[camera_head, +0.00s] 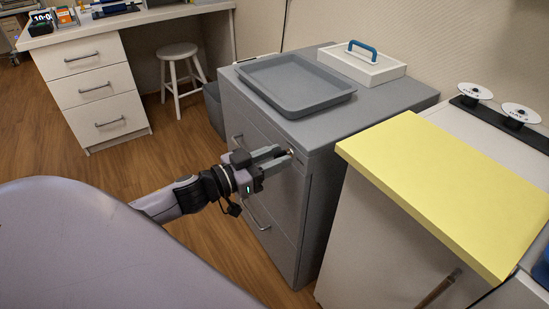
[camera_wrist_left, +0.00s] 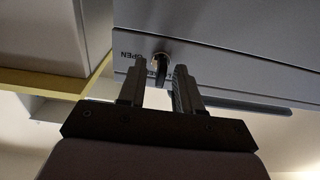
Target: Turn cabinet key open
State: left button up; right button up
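The grey cabinet (camera_head: 322,165) stands in the middle of the head view, with drawer handles on its front. My left gripper (camera_head: 286,156) reaches its front near the top right corner. In the left wrist view, a key with a dark head (camera_wrist_left: 160,68) sits in a brass-coloured lock on the cabinet front (camera_wrist_left: 225,60). The label OPEN (camera_wrist_left: 138,56) shows upside down beside the lock. The two fingers of my left gripper (camera_wrist_left: 160,88) stand apart on either side of the key, with a gap visible at least on the left side. My right gripper is out of view.
A grey tray (camera_head: 293,106) and a white box with a blue handle (camera_head: 362,67) sit on the cabinet top. A unit with a yellow top (camera_head: 450,185) stands close on the right. A white desk (camera_head: 95,95) and stool (camera_head: 177,52) stand behind. Wooden floor is clear at left.

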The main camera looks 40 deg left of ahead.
pick_arm(q)
grip_shut()
